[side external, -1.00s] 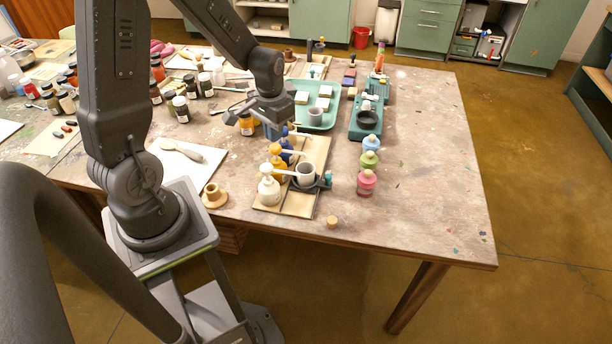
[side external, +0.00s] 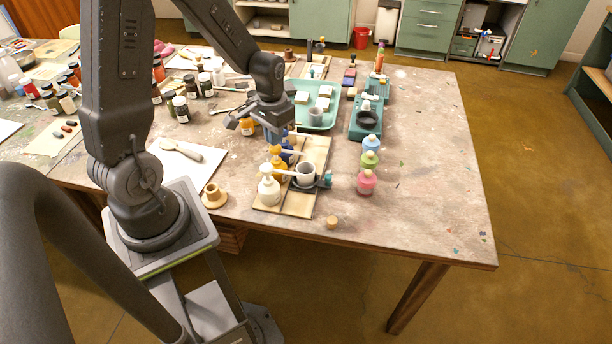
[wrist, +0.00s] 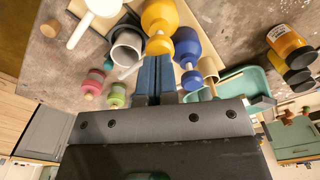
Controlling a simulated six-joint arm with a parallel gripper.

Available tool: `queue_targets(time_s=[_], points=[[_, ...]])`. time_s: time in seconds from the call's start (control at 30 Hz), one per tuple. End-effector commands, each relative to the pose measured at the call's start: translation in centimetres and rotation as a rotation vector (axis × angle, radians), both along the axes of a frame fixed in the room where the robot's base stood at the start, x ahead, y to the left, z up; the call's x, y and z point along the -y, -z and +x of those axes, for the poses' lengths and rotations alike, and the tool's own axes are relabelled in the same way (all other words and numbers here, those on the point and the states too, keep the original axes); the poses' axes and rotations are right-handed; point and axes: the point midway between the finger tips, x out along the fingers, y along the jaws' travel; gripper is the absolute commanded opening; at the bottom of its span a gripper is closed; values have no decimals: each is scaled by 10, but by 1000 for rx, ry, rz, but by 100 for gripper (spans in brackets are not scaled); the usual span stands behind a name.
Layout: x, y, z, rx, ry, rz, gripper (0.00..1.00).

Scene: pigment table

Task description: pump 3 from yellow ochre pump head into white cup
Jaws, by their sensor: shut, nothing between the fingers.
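In the side view the yellow ochre pump bottle (side external: 279,172) stands between a white pump (side external: 268,189) and a blue pump (side external: 288,157) on a tray. Its yellow pump head also shows in the wrist view (wrist: 159,45), with its lower end close to my fingertips. The white cup (side external: 305,172) stands upright to the right of the pumps and shows in the wrist view (wrist: 127,48), left of the yellow head. My gripper (wrist: 158,64) is shut and empty, its blue fingers together. In the side view it hangs above the far end of the pump row. Contact with the yellow head is not clear.
The wooden tray (side external: 298,204) carries the pumps. Pink (side external: 366,183), green (side external: 369,160) and blue (side external: 371,143) bottles stand to the right. A teal tray (side external: 326,119) lies behind. Dark-capped jars (side external: 181,110) stand at left. The table's right front is mostly clear.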

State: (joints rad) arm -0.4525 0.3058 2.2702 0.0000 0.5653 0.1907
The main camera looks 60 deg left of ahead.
Motion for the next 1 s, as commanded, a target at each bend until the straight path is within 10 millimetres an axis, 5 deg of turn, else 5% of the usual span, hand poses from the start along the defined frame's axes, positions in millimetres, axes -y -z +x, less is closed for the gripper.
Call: queue_targets(time_s=[1.0], points=[[0, 25, 0, -1, 0, 0, 0]])
